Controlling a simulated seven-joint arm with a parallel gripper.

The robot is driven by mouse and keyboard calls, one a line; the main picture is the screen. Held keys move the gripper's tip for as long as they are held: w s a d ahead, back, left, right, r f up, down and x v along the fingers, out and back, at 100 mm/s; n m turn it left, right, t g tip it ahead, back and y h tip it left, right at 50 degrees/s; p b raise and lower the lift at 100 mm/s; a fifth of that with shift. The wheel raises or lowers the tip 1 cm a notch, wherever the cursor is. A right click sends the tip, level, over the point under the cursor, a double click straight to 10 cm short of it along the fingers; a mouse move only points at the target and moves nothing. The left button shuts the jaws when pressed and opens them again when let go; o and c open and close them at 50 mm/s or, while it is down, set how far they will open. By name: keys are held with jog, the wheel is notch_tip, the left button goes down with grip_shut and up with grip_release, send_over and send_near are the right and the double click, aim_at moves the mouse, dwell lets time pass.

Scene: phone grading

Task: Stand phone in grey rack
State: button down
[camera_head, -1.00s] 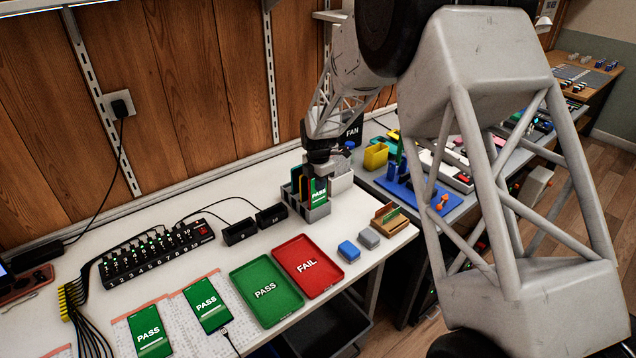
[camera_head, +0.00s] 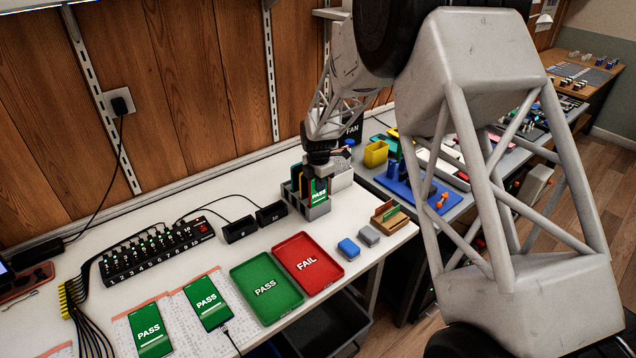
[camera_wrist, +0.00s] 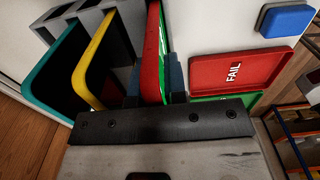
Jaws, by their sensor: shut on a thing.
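The grey rack (camera_head: 319,212) stands on the white bench in the head view; it also shows at the top of the wrist view (camera_wrist: 89,18). The phone, with a green PASS screen (camera_head: 319,192), stands upright at the rack's right part. In the wrist view its red case (camera_wrist: 150,60) shows edge-on. My gripper (camera_head: 320,180) is above the rack and shut on this phone, covering its upper part. A yellow-cased phone (camera_wrist: 92,65) and a teal-cased phone (camera_wrist: 48,70) stand in rack slots beside it. The held phone's lower end is hidden by the rack.
A green PASS tray (camera_head: 252,270) and a red FAIL tray (camera_head: 325,277) lie in front of the rack. Two phones with PASS screens lie flat at the left (camera_head: 150,328) (camera_head: 208,302). A blue block (camera_head: 348,248) and a wooden holder (camera_head: 390,222) are near the bench's right edge.

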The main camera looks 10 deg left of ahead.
jog(key=shift+f, duration=0.25)
jog(key=c, duration=1.1)
grip_release()
jog(key=shift+r, duration=3.5)
